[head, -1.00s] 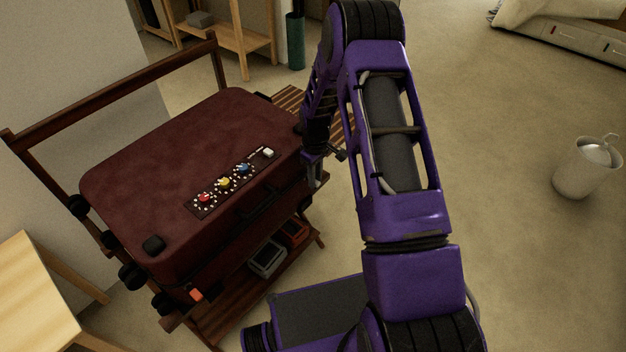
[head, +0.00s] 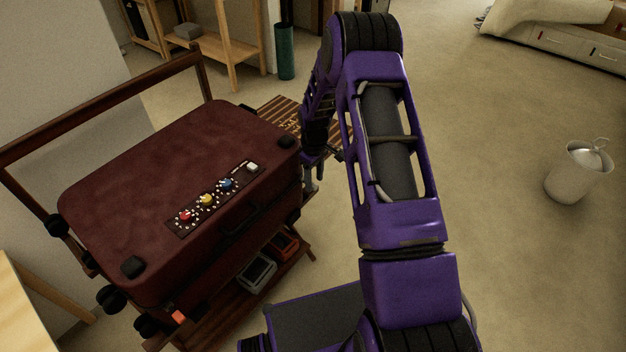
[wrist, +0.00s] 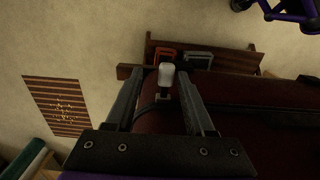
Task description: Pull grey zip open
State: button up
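The dark red suitcase (head: 130,185) lies flat and closed on a wooden rack. A pale grey zip pull (wrist: 167,75) shows at the suitcase's edge in the wrist view. My gripper (wrist: 160,82) is open, with one finger on each side of the pull in that view. A gap shows between the pull and the left finger; I cannot tell whether the right finger touches it. In the head view my gripper (head: 313,178) points down beside the suitcase's right end, and the grey pull is hidden there.
An orange tag (head: 178,317) hangs at the suitcase's near corner. A grey box (head: 257,272) and an orange box (head: 285,245) sit on the rack's lower shelf. A striped mat (head: 282,119) lies behind. A pale bin (head: 578,174) stands right on open floor.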

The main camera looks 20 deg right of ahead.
jog(key=shift+a, duration=0.1)
notch_tip(320, 180, up, 18)
jog(key=p, duration=0.2)
jog(key=shift+f, duration=0.25)
dwell(0.4)
